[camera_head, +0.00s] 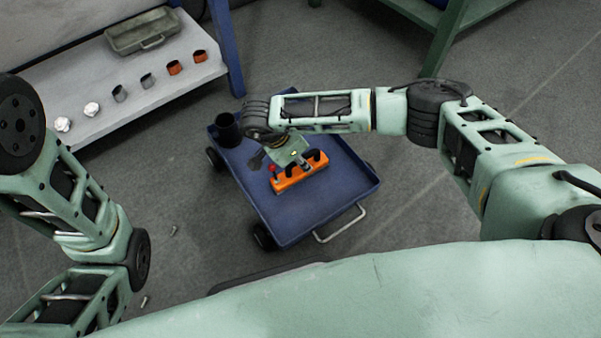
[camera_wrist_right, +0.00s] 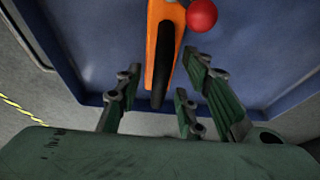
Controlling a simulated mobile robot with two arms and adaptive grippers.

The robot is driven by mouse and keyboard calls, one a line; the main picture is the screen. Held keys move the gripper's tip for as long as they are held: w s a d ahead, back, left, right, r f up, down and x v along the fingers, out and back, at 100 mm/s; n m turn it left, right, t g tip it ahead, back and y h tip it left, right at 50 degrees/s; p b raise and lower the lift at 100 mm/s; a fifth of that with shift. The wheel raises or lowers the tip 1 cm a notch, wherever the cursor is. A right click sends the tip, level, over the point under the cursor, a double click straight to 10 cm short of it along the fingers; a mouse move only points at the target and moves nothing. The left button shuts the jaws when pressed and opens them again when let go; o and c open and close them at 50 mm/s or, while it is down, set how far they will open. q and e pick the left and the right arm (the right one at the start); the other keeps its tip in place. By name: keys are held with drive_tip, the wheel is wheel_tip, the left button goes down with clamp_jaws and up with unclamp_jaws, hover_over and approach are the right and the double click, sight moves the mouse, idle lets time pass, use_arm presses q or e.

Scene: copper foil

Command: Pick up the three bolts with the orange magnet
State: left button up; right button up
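The orange magnet (camera_head: 299,176) lies on the blue cart top, with a black handle and a red knob (camera_head: 272,168). In the right wrist view its orange body (camera_wrist_right: 157,20), black handle (camera_wrist_right: 163,65) and red knob (camera_wrist_right: 202,15) show. My right gripper (camera_head: 304,164) is over the magnet; its fingers (camera_wrist_right: 162,92) are open, one side left and one side right of the handle. I cannot tell whether they touch it. Two small bolt-like pieces lie on the floor, one grey bolt (camera_head: 174,230) and another bolt (camera_head: 144,301). I see no third bolt. My left gripper is out of view.
The blue cart (camera_head: 345,192) has a raised rim, a metal handle (camera_head: 341,224) and wheels. A black cup (camera_head: 228,130) stands at its far left corner. The floor left of the cart is mostly clear.

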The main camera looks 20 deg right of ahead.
drive_tip(key=shift+d+f, duration=0.1)
drive_tip(key=shift+f, duration=0.25)
clamp_jaws()
drive_tip(key=shift+w+r, duration=0.1)
